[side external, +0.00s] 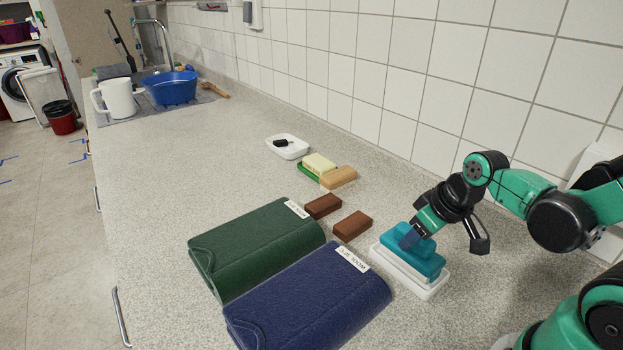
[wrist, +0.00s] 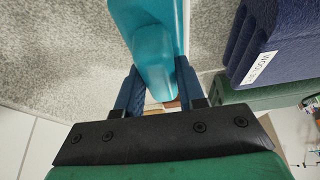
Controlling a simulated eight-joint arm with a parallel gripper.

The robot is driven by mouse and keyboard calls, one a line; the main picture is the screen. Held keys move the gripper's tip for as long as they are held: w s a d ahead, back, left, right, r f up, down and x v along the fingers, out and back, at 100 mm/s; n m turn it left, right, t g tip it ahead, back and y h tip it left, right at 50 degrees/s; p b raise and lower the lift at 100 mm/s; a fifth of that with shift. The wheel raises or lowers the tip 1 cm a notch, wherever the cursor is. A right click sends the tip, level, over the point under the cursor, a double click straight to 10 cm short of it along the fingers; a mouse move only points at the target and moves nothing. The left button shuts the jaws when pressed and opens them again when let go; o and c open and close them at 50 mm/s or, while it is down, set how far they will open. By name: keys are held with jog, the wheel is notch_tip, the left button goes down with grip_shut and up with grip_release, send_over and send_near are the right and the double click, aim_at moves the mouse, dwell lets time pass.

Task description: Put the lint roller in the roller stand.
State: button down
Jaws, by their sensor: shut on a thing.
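A teal object (side external: 428,263), apparently the lint roller, has a wide lower body and a raised grip. It sits over a low white holder (side external: 408,277), apparently the roller stand, at the right front of the counter. I cannot tell whether it rests fully in the holder. My gripper (side external: 410,237) reaches down from the right with its dark blue fingers shut on the raised teal part. In the wrist view the teal piece (wrist: 150,40) runs between my two fingers (wrist: 157,88). The white holder is not clearly seen there.
A tiled wall (side external: 440,70) borders the counter.

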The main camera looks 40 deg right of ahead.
jog(key=shift+f, duration=0.1)
jog(key=c, duration=0.5)
grip_release()
jog(key=shift+c, duration=0.2)
jog(key=shift+v, duration=3.75)
jog(key=w+a+r+t, duration=0.1)
jog(key=w+a+t, duration=0.1)
jog(key=w+a, duration=0.2)
jog(key=shift+w+a+r+t, duration=0.3)
jog(key=shift+w+a, duration=0.05)
jog(key=shift+a, duration=0.15)
